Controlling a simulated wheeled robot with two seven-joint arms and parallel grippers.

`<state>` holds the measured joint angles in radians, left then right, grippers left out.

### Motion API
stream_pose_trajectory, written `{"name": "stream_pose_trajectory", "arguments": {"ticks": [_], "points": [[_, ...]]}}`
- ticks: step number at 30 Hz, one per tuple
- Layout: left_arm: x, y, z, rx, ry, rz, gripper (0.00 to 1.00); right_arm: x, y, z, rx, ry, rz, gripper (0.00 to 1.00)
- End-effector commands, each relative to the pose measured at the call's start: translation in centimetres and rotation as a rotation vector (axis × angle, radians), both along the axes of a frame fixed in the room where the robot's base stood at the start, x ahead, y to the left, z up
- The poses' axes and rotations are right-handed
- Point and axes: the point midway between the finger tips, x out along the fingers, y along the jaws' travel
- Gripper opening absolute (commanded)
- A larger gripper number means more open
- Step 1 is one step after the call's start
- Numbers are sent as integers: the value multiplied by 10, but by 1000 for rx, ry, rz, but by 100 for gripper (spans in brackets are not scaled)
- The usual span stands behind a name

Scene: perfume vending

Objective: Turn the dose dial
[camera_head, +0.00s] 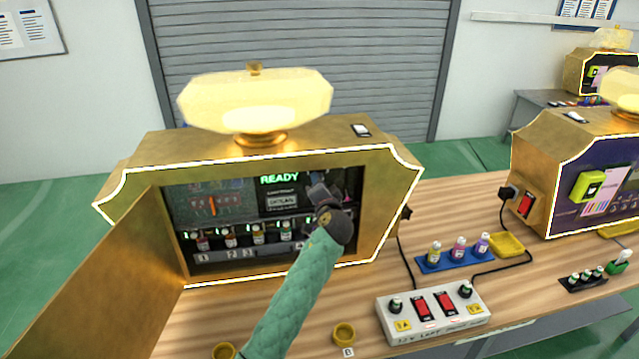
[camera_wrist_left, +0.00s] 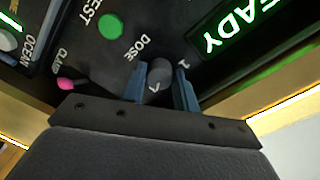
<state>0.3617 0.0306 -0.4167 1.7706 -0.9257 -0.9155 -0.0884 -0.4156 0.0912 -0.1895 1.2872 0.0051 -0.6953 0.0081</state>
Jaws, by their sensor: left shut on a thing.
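The dose dial (camera_wrist_left: 160,70) is a small dark grey round knob under the word DOSE on the dark panel in the left wrist view. My left gripper (camera_wrist_left: 163,86) has its two blue-grey fingers on either side of the dial, shut on it. In the head view my left gripper (camera_head: 321,193) reaches into the open front of the gold perfume machine (camera_head: 395,175), at the right part of its panel. The gripper hides the dial there. My right gripper is in neither view.
The green READY display (camera_head: 280,179) is lit. A green TEST button (camera_wrist_left: 110,26) and pink CLAMP knob (camera_wrist_left: 68,85) sit near the dial. The machine's door (camera_head: 115,285) is swung open at left. A switch box (camera_head: 432,312) and blue bottle tray (camera_head: 428,266) stand at right.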

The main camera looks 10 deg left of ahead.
Motion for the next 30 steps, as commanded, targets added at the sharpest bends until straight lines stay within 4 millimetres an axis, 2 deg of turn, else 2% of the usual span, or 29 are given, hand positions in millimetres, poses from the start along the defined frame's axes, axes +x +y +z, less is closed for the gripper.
{"name": "stream_pose_trajectory", "arguments": {"ticks": [8,21,22,24,30], "points": [[0,-1,0,62,19,-2,7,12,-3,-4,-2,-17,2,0],[0,-1,0,70,22,-2,7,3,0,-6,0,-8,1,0],[0,-1,0,69,22,-2,36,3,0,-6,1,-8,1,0],[0,-1,0,70,22,-2,49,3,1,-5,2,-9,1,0],[0,-1,0,69,22,-1,51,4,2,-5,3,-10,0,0]]}}
